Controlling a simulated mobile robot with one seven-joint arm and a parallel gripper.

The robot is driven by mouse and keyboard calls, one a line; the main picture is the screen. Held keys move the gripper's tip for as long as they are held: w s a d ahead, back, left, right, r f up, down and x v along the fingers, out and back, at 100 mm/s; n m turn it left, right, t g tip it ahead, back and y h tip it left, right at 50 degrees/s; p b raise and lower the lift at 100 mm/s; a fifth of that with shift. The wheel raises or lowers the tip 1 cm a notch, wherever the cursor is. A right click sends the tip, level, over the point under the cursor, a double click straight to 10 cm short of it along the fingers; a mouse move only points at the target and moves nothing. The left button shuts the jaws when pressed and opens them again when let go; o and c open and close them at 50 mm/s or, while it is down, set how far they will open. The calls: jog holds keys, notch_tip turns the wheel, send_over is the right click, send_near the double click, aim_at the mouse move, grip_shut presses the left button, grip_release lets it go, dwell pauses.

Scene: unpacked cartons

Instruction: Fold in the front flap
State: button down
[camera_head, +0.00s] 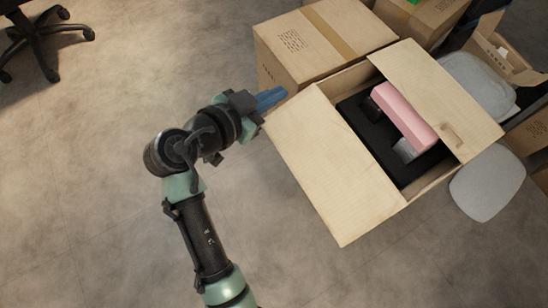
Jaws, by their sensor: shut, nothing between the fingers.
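An open carton (434,183) stands on the right with its top facing up. Its wide left flap (330,170) is spread outward on the side nearest my arm. Its right flap (435,90), with a small hand slot, is spread outward on the far side. I cannot tell which flap is called the front one. Inside, a pink item (404,114) rests in black padding (352,113). My gripper (281,93) has blue fingers, shut and empty, pointing right just beyond the upper left corner of the left flap. I cannot tell whether they touch the carton.
A closed, taped carton (315,40) stands directly behind the open one. More cartons (425,15) and grey rounded panels (487,183) crowd the right side. An office chair base (45,35) is at the upper left. The floor (100,170) on the left is clear.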

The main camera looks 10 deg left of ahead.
jog(key=s+f+h+b, duration=0.1)
jog(key=s+f+b, duration=0.2)
jog(key=f, duration=0.5)
jog(key=s+d+f+m+g+h+b, duration=0.1)
jog(key=s+f+h+b, duration=0.1)
jog(key=s+f+b, duration=0.2)
jog(key=s+f+m+h+b, duration=0.1)
jog(key=s+f+b, duration=0.2)
jog(key=f, duration=0.8)
jog(key=shift+s+d+f+g+h+b, duration=0.2)
jog(key=shift+s+f+g+h+b, duration=0.15)
jog(key=shift+b, duration=0.75)
